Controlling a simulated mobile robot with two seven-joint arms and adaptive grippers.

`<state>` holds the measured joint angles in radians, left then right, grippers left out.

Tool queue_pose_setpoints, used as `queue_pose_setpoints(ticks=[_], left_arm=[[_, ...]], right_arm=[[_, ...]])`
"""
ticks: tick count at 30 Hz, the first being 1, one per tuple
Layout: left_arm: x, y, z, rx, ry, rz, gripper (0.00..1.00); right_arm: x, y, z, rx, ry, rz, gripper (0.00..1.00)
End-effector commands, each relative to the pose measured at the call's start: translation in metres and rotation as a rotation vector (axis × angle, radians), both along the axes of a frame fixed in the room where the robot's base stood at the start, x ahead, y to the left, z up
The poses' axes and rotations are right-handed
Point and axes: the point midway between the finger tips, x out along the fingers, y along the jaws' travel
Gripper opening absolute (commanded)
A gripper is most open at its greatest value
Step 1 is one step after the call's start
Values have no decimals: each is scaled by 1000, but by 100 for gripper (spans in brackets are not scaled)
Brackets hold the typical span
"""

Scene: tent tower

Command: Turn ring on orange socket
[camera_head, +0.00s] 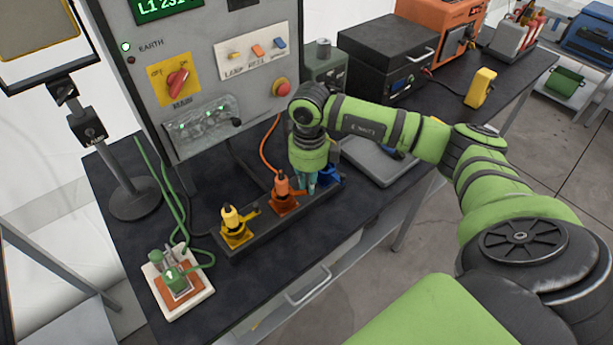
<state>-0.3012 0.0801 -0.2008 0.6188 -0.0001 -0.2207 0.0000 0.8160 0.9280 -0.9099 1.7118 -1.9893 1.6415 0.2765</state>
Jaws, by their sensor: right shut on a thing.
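The orange socket (284,204) sits in the middle of a dark rail on the bench. An upright orange plug (281,184) stands in it, with an orange cable rising behind. The socket's orange ring has a tab reaching right, toward my right gripper (312,184). That gripper points down beside the plug, its teal fingers shut at the tab's end. The exact grip is too small to see clearly. The blue socket (329,176) is just right of the fingers and partly hidden by them. My left gripper is not in view.
A yellow plug and socket (234,232) stand left on the same rail (258,230). A green plug sits on a white-edged plate (180,285) at front left. The control panel (220,75) rises behind.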

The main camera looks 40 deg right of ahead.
Motion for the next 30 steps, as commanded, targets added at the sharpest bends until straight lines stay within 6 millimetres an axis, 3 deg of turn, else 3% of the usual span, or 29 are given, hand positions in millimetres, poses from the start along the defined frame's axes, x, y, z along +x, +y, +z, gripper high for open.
queue_pose_setpoints(ticks=[15, 30], left_arm=[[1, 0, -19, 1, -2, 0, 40], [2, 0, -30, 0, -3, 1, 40]], right_arm=[[-25, 20, -3, 0, 5, -488, 0], [-36, 43, -3, -2, 6, -904, 0]])
